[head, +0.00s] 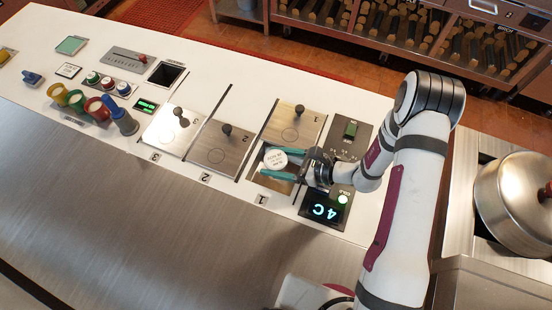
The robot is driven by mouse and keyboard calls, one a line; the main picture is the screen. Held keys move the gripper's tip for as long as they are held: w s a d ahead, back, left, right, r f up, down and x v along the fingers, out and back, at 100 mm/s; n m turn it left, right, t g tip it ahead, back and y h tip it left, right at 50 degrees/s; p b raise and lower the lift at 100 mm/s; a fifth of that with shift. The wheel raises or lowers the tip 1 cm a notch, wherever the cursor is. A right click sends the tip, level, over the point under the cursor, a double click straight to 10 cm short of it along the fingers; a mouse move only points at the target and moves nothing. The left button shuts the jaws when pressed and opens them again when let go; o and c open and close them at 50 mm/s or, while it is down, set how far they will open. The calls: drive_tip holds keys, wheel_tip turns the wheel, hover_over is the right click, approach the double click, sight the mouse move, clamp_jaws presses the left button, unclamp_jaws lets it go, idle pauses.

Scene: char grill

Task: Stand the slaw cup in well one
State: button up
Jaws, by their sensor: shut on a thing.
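The slaw cup (274,159) shows as a round white lid with dark print, held between the teal fingers of my gripper (277,163). My gripper is shut on it and reaches in from the right. Well one (266,182) is the dark opening beside the label 1, with its steel lid (294,121) back behind it. The cup is over the well's opening in this view. The cup's sides and base are hidden, so I cannot tell how far it is above or inside the well.
Wells two (222,148) and three (171,131) are covered by steel lids with black knobs. A lit 4C display (324,209) is right of well one. A large steel pot (515,195) stands far right.

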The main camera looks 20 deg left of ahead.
drive_tip(key=shift+f, duration=0.45)
drive_tip(key=o, duration=1.4)
drive_tip(key=shift+r, duration=0.1)
